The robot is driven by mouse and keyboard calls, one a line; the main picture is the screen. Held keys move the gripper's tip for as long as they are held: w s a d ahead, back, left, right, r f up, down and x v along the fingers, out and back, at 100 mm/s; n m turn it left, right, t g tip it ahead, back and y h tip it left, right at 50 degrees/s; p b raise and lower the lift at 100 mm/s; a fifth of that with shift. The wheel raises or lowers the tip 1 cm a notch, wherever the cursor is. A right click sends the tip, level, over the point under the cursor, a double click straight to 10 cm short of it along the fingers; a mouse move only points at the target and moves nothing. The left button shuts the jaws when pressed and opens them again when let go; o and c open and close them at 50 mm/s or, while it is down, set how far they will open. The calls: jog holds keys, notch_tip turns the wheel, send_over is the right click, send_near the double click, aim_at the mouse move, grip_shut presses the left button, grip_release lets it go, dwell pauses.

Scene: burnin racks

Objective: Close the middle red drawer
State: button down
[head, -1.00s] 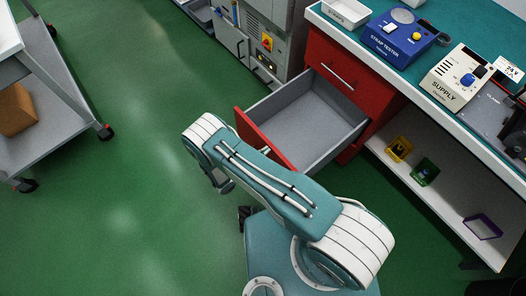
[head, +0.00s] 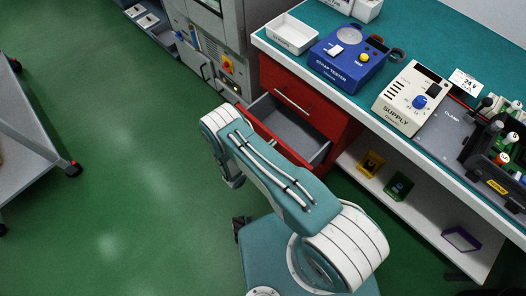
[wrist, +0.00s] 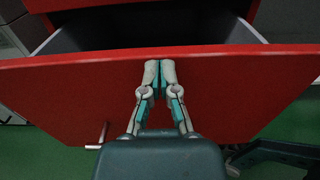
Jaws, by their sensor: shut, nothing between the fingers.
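The middle red drawer (head: 269,129) sticks out part way from the red cabinet under the bench, and its grey inside (head: 294,128) looks empty. My arm hides part of its front in the head view. In the wrist view its red front panel (wrist: 235,88) fills the middle, with a metal handle (wrist: 101,135) low on the left. My gripper (wrist: 159,64) is shut and empty, its fingertips at the panel near the top edge. They look to be touching it or very close. Above it, the top red drawer (head: 284,86) is shut.
The bench holds a white tray (head: 291,34), a blue strap tester (head: 348,58), a supply unit (head: 411,97) and a clamp station. A white shelf (head: 405,207) is below. A grey machine (head: 212,50) stands left of the cabinet. A cart (head: 35,140) is at far left. Green floor between is clear.

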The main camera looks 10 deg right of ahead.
jog(key=x, duration=1.5)
jog(key=shift+w+a, duration=0.25)
jog(key=shift+w, duration=0.1)
jog(key=shift+r, duration=0.15)
jog(key=v, duration=1.4)
jog(key=shift+s+f, duration=0.25)
jog(key=shift+s, duration=0.1)
